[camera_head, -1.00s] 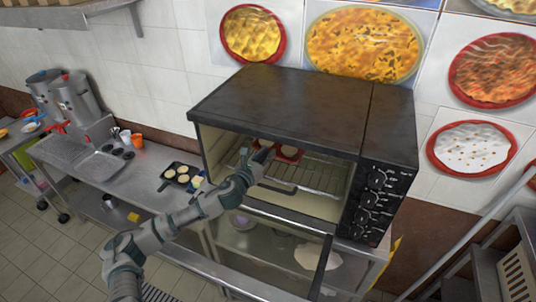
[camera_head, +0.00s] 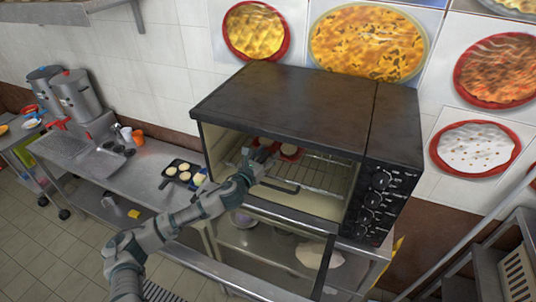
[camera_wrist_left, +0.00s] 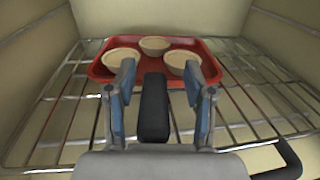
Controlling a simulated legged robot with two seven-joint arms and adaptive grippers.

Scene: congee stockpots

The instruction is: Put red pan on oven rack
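The red pan (camera_head: 290,150) is inside the oven and partly hidden by my left gripper in the head view. In the left wrist view the red pan (camera_wrist_left: 212,62) lies flat on the wire oven rack (camera_wrist_left: 62,105) with three pale filled cups in it. Its black handle (camera_wrist_left: 154,108) points toward me. My left gripper (camera_wrist_left: 157,75) has its fingers apart, one on each side of the handle, with gaps between. In the head view my left gripper (camera_head: 259,156) reaches into the oven above the rack (camera_head: 320,178). My right gripper is not in view.
The black oven (camera_head: 300,108) has its door (camera_head: 323,268) hanging open. A dark curved bar (camera_head: 280,187) is at the rack's front. A black pan with pale rounds (camera_head: 182,172) sits on the steel counter (camera_head: 140,185) to the left, with stockpots (camera_head: 78,98) farther back.

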